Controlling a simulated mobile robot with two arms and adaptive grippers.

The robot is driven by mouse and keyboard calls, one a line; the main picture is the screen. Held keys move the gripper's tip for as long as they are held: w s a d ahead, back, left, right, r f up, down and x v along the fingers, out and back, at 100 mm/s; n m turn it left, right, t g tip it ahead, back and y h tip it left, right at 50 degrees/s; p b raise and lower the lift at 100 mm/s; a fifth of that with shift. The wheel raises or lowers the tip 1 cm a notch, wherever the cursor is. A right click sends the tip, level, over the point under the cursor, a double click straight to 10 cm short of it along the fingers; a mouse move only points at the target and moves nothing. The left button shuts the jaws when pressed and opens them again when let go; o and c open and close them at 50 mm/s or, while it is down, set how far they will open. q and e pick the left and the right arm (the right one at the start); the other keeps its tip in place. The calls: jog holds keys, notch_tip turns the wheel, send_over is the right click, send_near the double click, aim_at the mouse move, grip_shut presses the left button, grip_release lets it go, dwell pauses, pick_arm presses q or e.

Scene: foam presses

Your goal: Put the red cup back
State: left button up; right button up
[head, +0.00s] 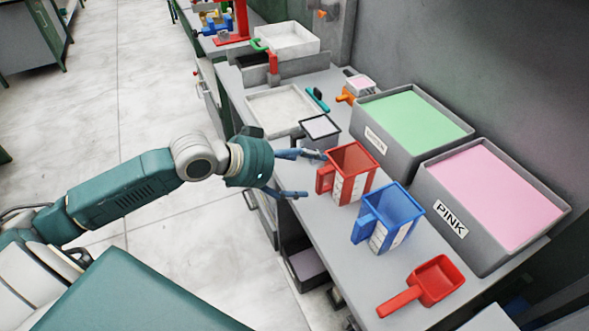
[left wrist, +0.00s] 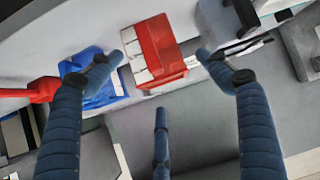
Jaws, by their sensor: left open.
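The red cup (head: 352,173) stands upright on the grey bench, with its handle toward the left and a white scale strip on its side. It also shows in the left wrist view (left wrist: 160,48), in front of the spread fingers. My left gripper (head: 306,175) is open and empty, just left of the cup. Its blue fingers (left wrist: 160,65) point at the cup and look apart from it. My right gripper is not in view.
A blue cup (head: 388,218) stands close to the right of the red cup. A red scoop (head: 424,286) lies nearer the front. Grey bins with green (head: 375,151) and pink (head: 440,235) contents stand along the wall. A small grey-rimmed container (head: 319,129) stands behind the gripper.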

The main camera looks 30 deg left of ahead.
pick_arm(q)
jog(key=shift+v, duration=1.3)
jog(key=s+d+f+g+y, duration=0.2)
jog(key=s+d+f, duration=0.2)
jog(key=s+f, duration=0.75)
jog(key=s+f+n+g+y, duration=0.35)
jog(key=s+f, duration=0.45)
jog(key=s, duration=0.3)
jog(key=s+f+g, duration=0.1)
jog(key=s+f, duration=0.1)
jog(key=f, duration=1.2)
jog(key=s+f+g, duration=0.1)
jog(key=s+f, duration=0.1)
jog(key=f, duration=1.2)
jog(key=s+a+f, duration=0.1)
jog(key=s+f, duration=0.6)
jog(key=s, duration=0.1)
jog(key=s+a+f, duration=0.2)
jog(key=s+f, duration=0.5)
jog(key=s, duration=0.1)
jog(key=shift+a+f+m+g+y, duration=0.25)
jog(key=shift+a+m+g+y, duration=0.05)
jog(key=shift+m+g+y, duration=0.05)
